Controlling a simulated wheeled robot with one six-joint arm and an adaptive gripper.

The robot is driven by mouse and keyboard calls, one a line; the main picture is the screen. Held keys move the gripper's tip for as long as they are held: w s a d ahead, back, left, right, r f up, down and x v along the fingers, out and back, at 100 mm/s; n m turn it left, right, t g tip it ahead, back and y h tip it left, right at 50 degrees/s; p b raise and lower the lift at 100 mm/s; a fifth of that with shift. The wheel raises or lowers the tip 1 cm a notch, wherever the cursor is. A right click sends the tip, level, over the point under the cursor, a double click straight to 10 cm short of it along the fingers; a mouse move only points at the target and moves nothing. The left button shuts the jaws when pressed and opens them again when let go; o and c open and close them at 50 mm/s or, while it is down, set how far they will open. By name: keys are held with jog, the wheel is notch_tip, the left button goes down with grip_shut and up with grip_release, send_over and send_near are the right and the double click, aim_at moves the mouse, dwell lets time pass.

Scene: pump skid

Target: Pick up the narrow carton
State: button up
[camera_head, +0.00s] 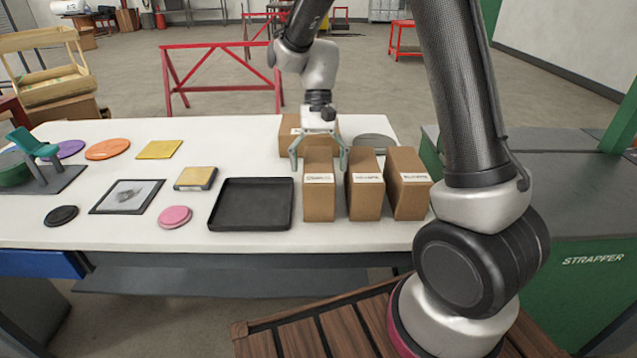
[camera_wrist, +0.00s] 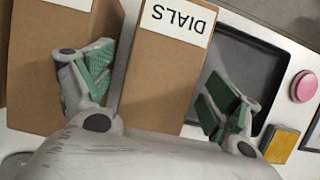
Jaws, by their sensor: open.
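Three upright brown cartons stand side by side on the white table: a left one (camera_head: 319,201), a middle one (camera_head: 365,200) and a right one (camera_head: 408,198). The left one looks slightly the narrowest. My gripper (camera_head: 318,155) is open over the left carton, one finger on each side of its top. In the wrist view, a carton labelled DIALS (camera_wrist: 163,85) lies between the green-padded fingers (camera_wrist: 157,78). Another carton (camera_wrist: 50,40) is close beside the left finger there. I cannot tell whether the fingers touch either carton.
A black tray (camera_head: 251,226) lies just left of the cartons. Another brown carton (camera_head: 288,133) stands behind them, partly hidden by my gripper. A yellow-topped block (camera_head: 196,178), a pink disc (camera_head: 174,216) and a framed sheet (camera_head: 127,196) lie farther left. A green strapper (camera_head: 590,258) stands at right.

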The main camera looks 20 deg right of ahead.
aim_at(319, 181)
jog(key=shift+x, duration=2.1)
jog(key=shift+f, duration=0.15)
jog(key=c, duration=1.1)
jog(key=shift+o, duration=0.2)
